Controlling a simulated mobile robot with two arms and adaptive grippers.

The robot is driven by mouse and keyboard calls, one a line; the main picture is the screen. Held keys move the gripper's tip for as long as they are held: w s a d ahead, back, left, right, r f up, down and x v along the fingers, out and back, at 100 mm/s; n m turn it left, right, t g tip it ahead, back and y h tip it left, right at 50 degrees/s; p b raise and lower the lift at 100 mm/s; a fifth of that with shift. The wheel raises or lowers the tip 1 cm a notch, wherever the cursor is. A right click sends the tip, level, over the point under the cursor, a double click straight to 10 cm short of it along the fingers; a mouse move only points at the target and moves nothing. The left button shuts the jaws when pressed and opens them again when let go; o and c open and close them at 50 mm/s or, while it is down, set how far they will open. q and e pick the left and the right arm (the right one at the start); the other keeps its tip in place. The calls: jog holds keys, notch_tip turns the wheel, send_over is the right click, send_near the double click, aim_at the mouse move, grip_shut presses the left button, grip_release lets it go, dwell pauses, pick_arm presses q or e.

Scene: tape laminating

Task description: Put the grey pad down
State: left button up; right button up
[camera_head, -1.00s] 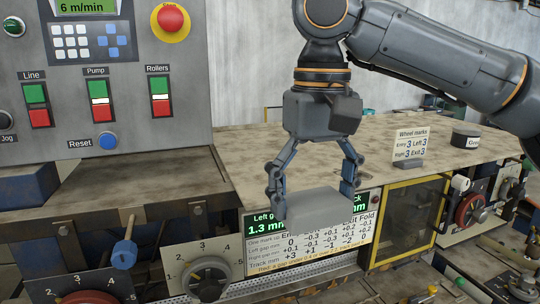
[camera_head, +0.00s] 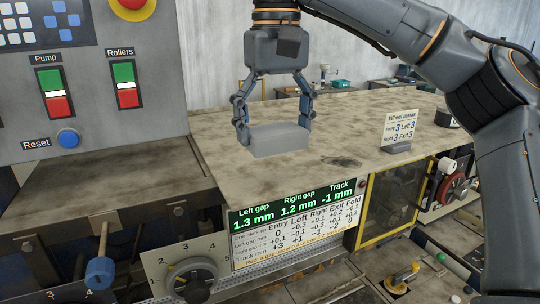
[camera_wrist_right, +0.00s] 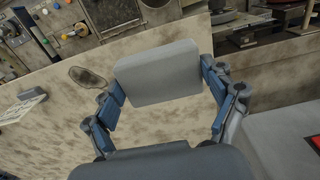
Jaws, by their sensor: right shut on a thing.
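The grey pad (camera_head: 279,139) is a light grey block between the fingers of my right gripper (camera_head: 274,127). The gripper points down and is shut on the pad, one finger at each end. The pad is over the stained tabletop (camera_head: 230,180), near its front edge. I cannot tell whether its underside touches the top. In the right wrist view the pad (camera_wrist_right: 158,72) sits between the blue fingertips, with the tabletop (camera_wrist_right: 150,125) behind it. My left gripper is not in view.
A "Wheel marks" card (camera_head: 398,129) stands to the right on the tabletop, with a dark round thing (camera_head: 446,118) beyond it. A dark stain (camera_head: 342,161) lies right of the pad. The control panel (camera_head: 95,75) rises at left. The gap display (camera_head: 290,210) is below the front edge.

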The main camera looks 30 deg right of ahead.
aim_at(272, 124)
jog(key=w+f, duration=0.2)
jog(key=f, duration=0.1)
jog(key=shift+d, duration=0.3)
jog(key=shift+w+f, duration=0.15)
jog(key=shift+f, duration=0.7)
jog(key=shift+w+f, duration=0.1)
jog(key=shift+f, duration=0.7)
jog(key=shift+d, duration=0.1)
jog(key=shift+s, duration=0.1)
jog(key=o, duration=0.9)
jog(key=shift+f, duration=0.1)
jog(key=shift+c, duration=0.2)
notch_tip(272, 124, up, 12)
jog(key=shift+r, duration=0.15)
